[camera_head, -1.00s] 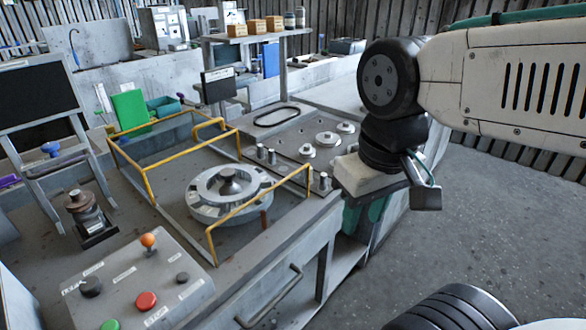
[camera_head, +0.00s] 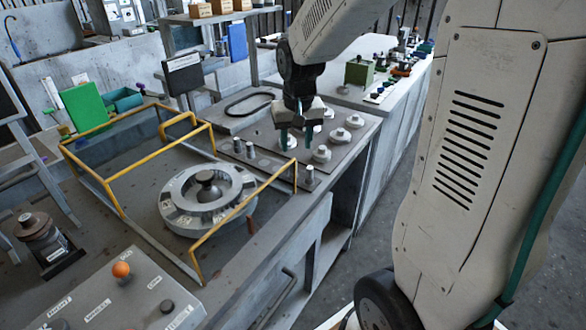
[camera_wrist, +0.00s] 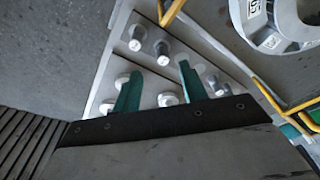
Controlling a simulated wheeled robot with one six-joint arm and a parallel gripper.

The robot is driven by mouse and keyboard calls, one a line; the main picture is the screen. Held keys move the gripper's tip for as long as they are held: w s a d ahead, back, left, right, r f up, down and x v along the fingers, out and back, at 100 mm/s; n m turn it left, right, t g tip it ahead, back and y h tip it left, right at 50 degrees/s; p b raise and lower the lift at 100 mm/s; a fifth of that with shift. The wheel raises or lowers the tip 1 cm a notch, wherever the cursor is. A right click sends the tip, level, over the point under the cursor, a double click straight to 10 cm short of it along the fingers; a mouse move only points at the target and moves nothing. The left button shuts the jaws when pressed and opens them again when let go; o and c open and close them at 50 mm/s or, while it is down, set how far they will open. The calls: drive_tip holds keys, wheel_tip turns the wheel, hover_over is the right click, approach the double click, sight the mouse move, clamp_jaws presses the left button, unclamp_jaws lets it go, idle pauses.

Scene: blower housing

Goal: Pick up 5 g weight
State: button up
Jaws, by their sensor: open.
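Several grey metal weights stand on a flat metal plate (camera_head: 268,136) on the bench. They include knobbed discs, such as a disc weight (camera_head: 321,154) at the front right, and small cylinders, such as a cylinder weight (camera_head: 309,176) at the plate's front edge. I cannot read any marking, so I cannot tell which is the 5 g weight. My gripper (camera_head: 297,142) points down over the plate among the disc weights, its teal fingers apart. In the wrist view a small weight (camera_wrist: 168,99) shows between the open fingers (camera_wrist: 160,85). Nothing is held.
A yellow-railed frame (camera_head: 215,129) surrounds a round slotted housing (camera_head: 208,198) left of the plate. A control panel with an orange knob (camera_head: 121,269) stands at the front. A black belt loop (camera_head: 248,103) lies behind the weights. A green box (camera_head: 359,72) stands farther back.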

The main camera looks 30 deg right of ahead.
drive_tip(key=f, duration=0.3)
drive_tip(key=w+f, duration=0.1)
drive_tip(key=f, duration=0.1)
drive_tip(key=w+f, duration=0.1)
drive_tip(key=f, duration=0.2)
drive_tip(key=shift+w+d+f, duration=0.2)
drive_tip(key=shift+d+f, duration=0.15)
drive_tip(key=shift+c, duration=0.3)
clamp_jaws()
